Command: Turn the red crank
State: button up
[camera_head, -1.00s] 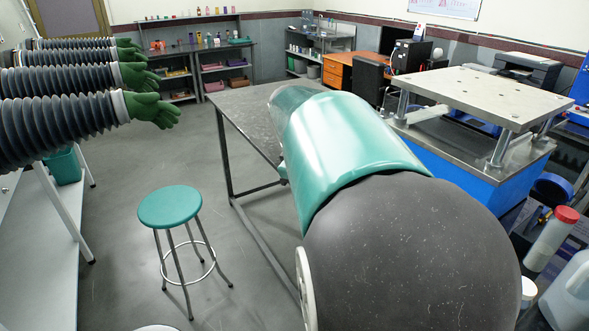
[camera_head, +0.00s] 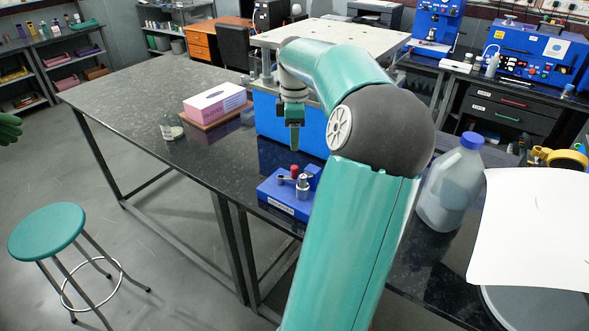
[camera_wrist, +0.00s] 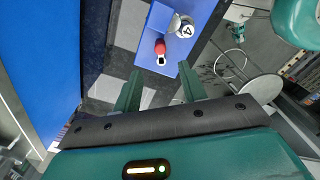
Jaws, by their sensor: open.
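The red crank's knob (camera_head: 294,170) stands on a small blue base (camera_head: 281,204) with a silver round part (camera_head: 303,189) next to it, on the dark speckled table. My gripper (camera_head: 295,148) points down and hangs above the red knob, apart from it. In the wrist view the red knob (camera_wrist: 160,47) shows beyond the fingertips and between them across the picture. My gripper (camera_wrist: 160,80) is open and empty there. The silver part (camera_wrist: 185,30) lies just right of the knob, on the blue base (camera_wrist: 153,21).
A blue press with a pale top plate (camera_head: 330,38) stands close behind the crank. A jug with a blue cap (camera_head: 450,190) stands to the right. The table's far left is clear.

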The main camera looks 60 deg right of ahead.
aim_at(294, 167)
notch_tip(294, 167, down, 11)
jog(key=shift+f, duration=0.15)
grip_shut()
jog(key=shift+a+m, duration=0.15)
jog(key=shift+m, duration=0.15)
